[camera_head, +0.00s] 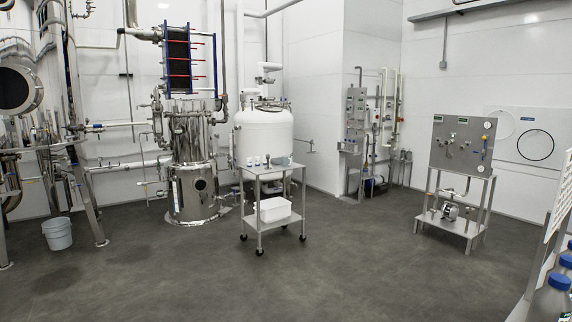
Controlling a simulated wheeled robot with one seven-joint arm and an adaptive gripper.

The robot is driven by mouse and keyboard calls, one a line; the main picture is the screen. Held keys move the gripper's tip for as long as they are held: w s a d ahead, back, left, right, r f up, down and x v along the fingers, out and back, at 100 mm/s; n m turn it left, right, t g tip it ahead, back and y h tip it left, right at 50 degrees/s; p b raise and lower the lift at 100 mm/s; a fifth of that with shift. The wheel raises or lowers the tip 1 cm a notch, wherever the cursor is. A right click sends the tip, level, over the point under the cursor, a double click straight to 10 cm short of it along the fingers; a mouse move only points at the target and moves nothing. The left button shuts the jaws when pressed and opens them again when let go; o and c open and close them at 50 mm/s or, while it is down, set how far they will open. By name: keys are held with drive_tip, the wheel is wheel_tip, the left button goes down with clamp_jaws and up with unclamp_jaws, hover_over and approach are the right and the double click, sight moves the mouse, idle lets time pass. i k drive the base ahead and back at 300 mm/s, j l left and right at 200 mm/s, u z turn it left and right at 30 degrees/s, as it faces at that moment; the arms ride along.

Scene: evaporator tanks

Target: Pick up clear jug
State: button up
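A steel two-shelf cart (258,224) on wheels stands in the middle of the room, in front of a white tank. On its top stand a few small pale containers (257,160) at the left. A grey, see-through-looking vessel (283,161) stands to their right, near the middle of the top. It may be the clear jug, but it is too small to tell. My gripper does not show in this view.
A white bin (274,209) sits on the cart's lower shelf. A white tank (264,133) and a steel column (190,150) stand behind. A grey bucket (57,234) is at left, a panel stand (461,147) at right. Blue-capped bottles (552,298) are close at lower right. The floor ahead is clear.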

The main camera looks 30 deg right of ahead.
sight(286, 160)
drive_tip(key=i+l+z, duration=0.3)
drive_tip(key=i, duration=0.15)
drive_tip(key=i+l+z, duration=0.3)
drive_tip(key=i, duration=0.8)
drive_tip(key=i+z, duration=0.3)
drive_tip(key=i, duration=3.2)
drive_tip(key=i+z, duration=0.15)
drive_tip(key=i, duration=0.35)
drive_tip(key=i+j+z, duration=0.15)
drive_tip(key=i, duration=0.35)
drive_tip(key=i+j+z, duration=0.15)
drive_tip(key=i, duration=0.3)
drive_tip(key=i+j+z, duration=0.15)
drive_tip(key=i+j, duration=0.2)
drive_tip(key=i, duration=0.15)
drive_tip(key=i+j+z, duration=0.15)
drive_tip(key=i+j, duration=0.15)
drive_tip(key=i, duration=0.15)
